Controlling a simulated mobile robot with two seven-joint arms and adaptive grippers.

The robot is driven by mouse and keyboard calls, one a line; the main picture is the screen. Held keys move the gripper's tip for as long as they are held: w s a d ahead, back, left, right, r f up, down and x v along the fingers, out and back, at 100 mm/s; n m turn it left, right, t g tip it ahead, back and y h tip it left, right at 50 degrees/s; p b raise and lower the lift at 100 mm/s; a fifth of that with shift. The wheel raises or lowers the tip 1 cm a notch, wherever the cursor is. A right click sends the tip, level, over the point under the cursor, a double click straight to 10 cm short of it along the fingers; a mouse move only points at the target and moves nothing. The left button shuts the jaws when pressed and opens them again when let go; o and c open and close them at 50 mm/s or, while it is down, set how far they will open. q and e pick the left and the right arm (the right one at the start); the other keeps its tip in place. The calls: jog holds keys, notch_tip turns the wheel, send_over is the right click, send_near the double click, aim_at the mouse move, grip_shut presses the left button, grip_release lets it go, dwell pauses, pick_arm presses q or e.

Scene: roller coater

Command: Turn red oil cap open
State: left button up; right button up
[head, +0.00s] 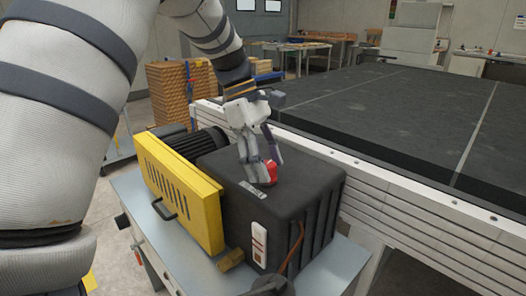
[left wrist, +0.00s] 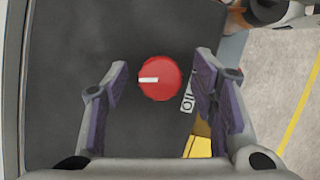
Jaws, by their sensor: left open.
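The red oil cap (left wrist: 160,78) is round with a white bar across its left half. It sits on top of the black pump housing (head: 300,192). In the head view the cap (head: 271,172) is partly hidden behind my left gripper's fingers. My left gripper (head: 262,170) points down over the cap. In the left wrist view my left gripper (left wrist: 160,88) is open, with one finger on each side of the cap and a gap on both sides. My right gripper is not in view.
A yellow guard panel (head: 180,190) with a black handle stands left of the housing. The housing rests on a metal table (head: 335,268). A large dark flat bed (head: 400,115) with white side rails lies behind and right.

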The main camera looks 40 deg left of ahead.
pick_arm(q)
jog(key=v, duration=1.1)
jog(key=shift+r, duration=0.2)
jog(key=shift+a, duration=0.15)
